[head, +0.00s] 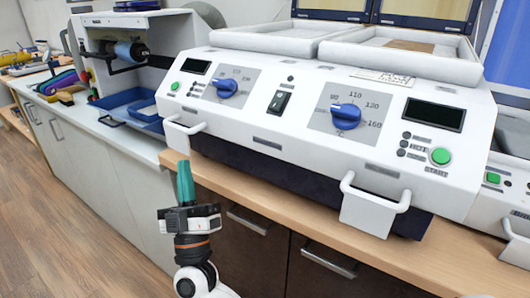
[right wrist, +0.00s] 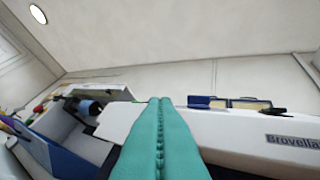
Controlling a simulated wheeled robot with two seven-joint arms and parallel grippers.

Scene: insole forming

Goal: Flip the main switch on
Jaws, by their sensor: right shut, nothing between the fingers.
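The main switch (head: 279,101) is a small dark rocker on the white front panel of the heating machine (head: 265,141), between two blue dials. I cannot tell from its look which way it is set. My right gripper (head: 185,168) has green fingers pointing up, in front of the machine's left end, left of and lower than the switch. The fingers are shut and empty; they show pressed together in the right wrist view (right wrist: 160,103). The switch does not show in the right wrist view. My left gripper is not in view.
The left blue dial (head: 227,88) and right blue dial (head: 346,116) flank the switch. The left white handle (head: 184,127) and right white handle (head: 374,200) stick out from the front. A green button (head: 440,156) is at the right. Blue trays (head: 132,105) lie left of the machine.

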